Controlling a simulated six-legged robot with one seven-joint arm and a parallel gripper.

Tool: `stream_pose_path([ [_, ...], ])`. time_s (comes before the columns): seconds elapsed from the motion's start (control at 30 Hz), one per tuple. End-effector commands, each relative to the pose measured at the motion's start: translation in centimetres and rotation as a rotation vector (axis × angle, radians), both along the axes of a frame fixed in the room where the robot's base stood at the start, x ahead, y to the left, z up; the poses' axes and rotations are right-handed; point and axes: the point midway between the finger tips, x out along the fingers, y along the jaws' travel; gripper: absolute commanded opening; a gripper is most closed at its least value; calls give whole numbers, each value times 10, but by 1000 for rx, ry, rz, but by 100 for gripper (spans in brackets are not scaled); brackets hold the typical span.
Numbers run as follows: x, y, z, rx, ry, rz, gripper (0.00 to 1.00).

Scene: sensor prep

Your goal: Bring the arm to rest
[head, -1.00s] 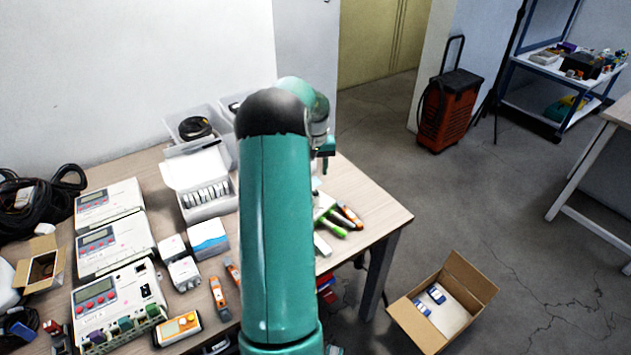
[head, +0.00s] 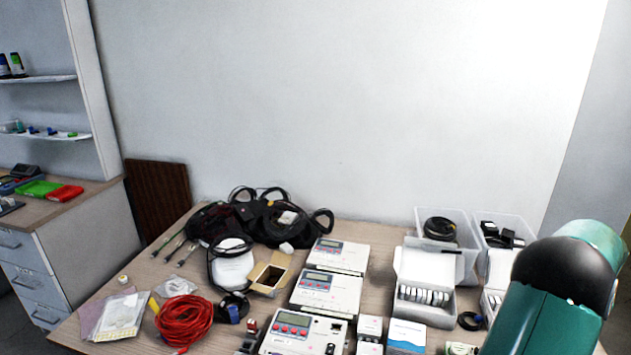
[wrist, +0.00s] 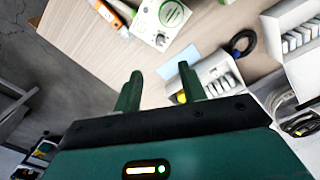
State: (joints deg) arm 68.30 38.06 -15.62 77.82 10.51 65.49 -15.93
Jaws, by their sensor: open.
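My arm (head: 545,310) shows in the head view as a teal and black link at the lower right, in front of the table's right part. Its gripper end is not visible there. In the wrist view my gripper (wrist: 160,69) is open, with two dark green fingers apart and nothing between them. It is above the wooden table (wrist: 100,45). A white box of small modules (wrist: 222,75) lies just beyond the right finger. I cannot tell the exact height over the table.
The table holds several white meters (head: 325,292), a red cable coil (head: 184,320), black cables (head: 262,215) and clear bins (head: 447,225). A drawer cabinet (head: 75,240) stands at the left. A wall (head: 340,110) rises behind. Grey floor (wrist: 20,50) shows left in the wrist view.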

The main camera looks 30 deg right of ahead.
Motion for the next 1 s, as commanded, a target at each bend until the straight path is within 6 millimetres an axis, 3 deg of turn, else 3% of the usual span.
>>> stream_pose_path([
  [0.17,28,15,17,-16,-15,39,42],
  [0.27,67,44,41,-37,-37,100,42],
  [0.37,114,87,69,-62,-64,181,42],
  [0.5,168,160,105,-95,-107,302,42],
  [0.7,218,277,145,-139,-170,490,42],
  [0.83,230,354,162,-166,-213,615,42],
  [1.0,225,450,174,-201,-270,779,42],
])
